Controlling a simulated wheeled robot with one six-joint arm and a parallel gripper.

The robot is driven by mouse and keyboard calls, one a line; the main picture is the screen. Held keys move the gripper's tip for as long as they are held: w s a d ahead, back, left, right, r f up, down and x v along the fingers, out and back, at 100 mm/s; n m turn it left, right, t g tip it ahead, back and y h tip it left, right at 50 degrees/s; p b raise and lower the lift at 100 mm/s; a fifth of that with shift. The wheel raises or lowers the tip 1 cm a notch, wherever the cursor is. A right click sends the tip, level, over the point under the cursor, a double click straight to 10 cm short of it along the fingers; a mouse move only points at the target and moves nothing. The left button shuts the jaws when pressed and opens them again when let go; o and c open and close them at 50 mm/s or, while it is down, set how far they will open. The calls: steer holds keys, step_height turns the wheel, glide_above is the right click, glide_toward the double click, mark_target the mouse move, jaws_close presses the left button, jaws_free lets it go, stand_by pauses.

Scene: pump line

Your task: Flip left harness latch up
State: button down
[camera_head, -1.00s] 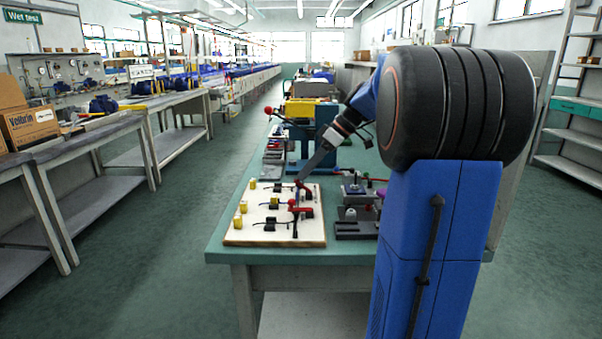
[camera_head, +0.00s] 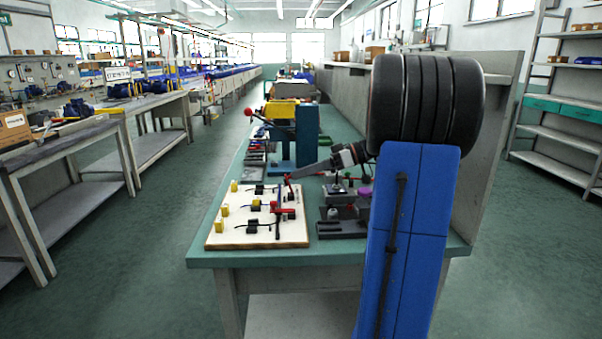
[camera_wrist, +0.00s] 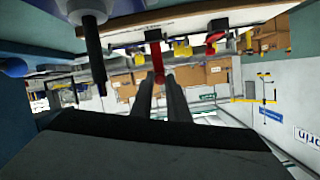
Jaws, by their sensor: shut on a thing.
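A pale harness board (camera_head: 222,240) lies on the green bench, with yellow blocks (camera_head: 224,210) along its left side and black clips with cables in the middle. Two red latch parts show on its right side: a nearer one (camera_head: 285,211) and a farther one (camera_head: 288,183). My gripper (camera_head: 292,177) reaches in from the right, nearly level, with its tip at the farther red part. In the wrist view my gripper (camera_wrist: 160,80) has its two fingers close together on a red latch (camera_wrist: 157,62) below the board's edge. The latch's exact angle is unclear.
Dark fixtures (camera_head: 342,222) stand just right of the board, under my arm. A blue press (camera_head: 307,135) with a red-knobbed lever stands behind. The bench's front edge (camera_head: 330,258) is near. The aisle on the left is free.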

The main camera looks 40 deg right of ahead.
steer(key=shift+f, duration=0.1)
steer(key=c, duration=1.7)
jaws_free()
steer(key=shift+d, duration=0.15)
steer(key=v, duration=1.2)
steer(key=shift+a, duration=0.2)
